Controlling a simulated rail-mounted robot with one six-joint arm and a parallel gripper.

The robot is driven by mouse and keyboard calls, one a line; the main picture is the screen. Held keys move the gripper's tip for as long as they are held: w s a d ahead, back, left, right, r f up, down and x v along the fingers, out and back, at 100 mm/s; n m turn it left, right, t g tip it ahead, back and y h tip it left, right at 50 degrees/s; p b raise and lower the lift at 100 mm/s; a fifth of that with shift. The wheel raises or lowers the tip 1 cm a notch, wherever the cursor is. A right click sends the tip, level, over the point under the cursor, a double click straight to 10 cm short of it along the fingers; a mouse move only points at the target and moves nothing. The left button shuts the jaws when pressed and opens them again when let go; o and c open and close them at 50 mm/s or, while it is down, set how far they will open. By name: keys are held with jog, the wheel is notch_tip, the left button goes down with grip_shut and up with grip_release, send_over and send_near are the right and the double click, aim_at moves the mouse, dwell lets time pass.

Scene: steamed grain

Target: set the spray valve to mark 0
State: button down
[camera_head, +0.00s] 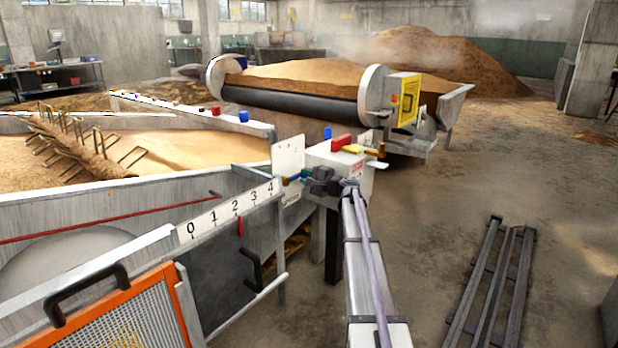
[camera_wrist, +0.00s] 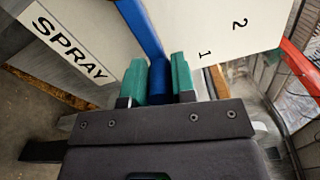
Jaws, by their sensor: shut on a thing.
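The spray valve has a blue lever, whose bar (camera_wrist: 148,30) shows in the wrist view along the left edge of a white plate (camera_wrist: 205,20). Marks 1 and 2 are readable on the plate; mark 0 is not visible. A white SPRAY label (camera_wrist: 66,42) is to the left. My gripper (camera_wrist: 172,78), with green finger pads, is shut on the blue lever. In the head view my gripper (camera_head: 306,174) is at the white plate (camera_head: 288,157), on the box at the trough's far end. I cannot tell which mark the lever points to.
A separate 0 to 4 scale (camera_head: 228,212) with a red pointer (camera_head: 240,227) runs along the near trough. Red (camera_head: 341,142) and yellow (camera_head: 353,149) handles sit on the box near my gripper. Metal rails (camera_head: 490,285) lie on the floor at right; the floor between is open.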

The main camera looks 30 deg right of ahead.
jog(key=c, duration=1)
grip_release()
jog(key=shift+o, duration=0.2)
jog(key=v, duration=1)
jog(key=shift+s, duration=0.4)
